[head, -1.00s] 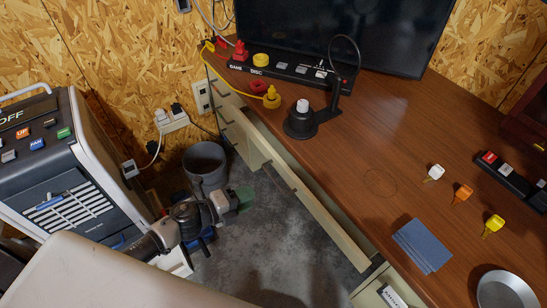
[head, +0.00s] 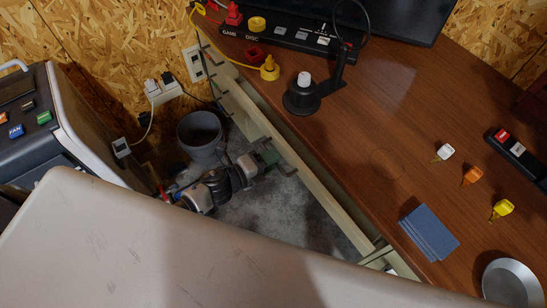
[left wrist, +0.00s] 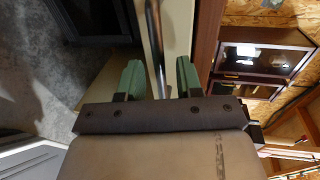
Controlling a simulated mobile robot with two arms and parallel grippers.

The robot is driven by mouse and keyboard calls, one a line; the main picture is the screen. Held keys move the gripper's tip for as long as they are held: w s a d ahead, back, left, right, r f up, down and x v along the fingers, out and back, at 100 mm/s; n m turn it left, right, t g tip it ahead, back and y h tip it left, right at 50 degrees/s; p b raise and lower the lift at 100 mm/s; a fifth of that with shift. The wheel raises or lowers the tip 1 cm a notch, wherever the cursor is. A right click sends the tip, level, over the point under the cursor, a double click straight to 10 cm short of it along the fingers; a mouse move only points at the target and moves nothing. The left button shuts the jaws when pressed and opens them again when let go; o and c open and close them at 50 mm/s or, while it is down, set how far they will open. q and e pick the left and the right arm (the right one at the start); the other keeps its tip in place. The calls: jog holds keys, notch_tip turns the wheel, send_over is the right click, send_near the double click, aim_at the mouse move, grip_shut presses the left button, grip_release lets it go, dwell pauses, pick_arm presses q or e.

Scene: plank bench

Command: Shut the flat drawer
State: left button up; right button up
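The flat drawer (head: 322,196) runs under the desk top; its long pale front stands out from the desk edge, with a gap showing behind it. In the left wrist view a metal bar handle (left wrist: 155,42) runs along the pale drawer front (left wrist: 180,28). My left gripper (head: 268,158) is at the drawer front in the head view. Its green fingers (left wrist: 158,80) are apart, one on each side of the bar, with space between. Whether a finger touches the drawer front cannot be told. My right gripper is not in view.
The wooden desk top (head: 365,125) carries a black lamp-like stand (head: 302,97), blue cards (head: 429,233), a metal dish (head: 510,283) and coloured keys. A grey bin (head: 201,136) stands on the floor behind my left arm. A machine with buttons (head: 30,125) is at the left.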

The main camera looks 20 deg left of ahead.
aim_at(298, 147)
pick_arm(q)
jog(key=shift+w+d, duration=0.35)
jog(key=shift+w, duration=0.1)
jog(key=shift+f, duration=0.1)
jog(key=shift+c, duration=1.1)
grip_shut()
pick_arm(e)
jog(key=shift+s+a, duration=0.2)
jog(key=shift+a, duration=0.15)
pick_arm(q)
jog(key=x, duration=0.3)
jog(key=r+x, duration=0.1)
jog(key=x, duration=0.1)
jog(key=b+x, duration=0.1)
jog(key=x, duration=0.2)
jog(key=shift+w+d+r, duration=0.25)
jog(key=shift+w, duration=0.15)
jog(key=shift+r, duration=0.1)
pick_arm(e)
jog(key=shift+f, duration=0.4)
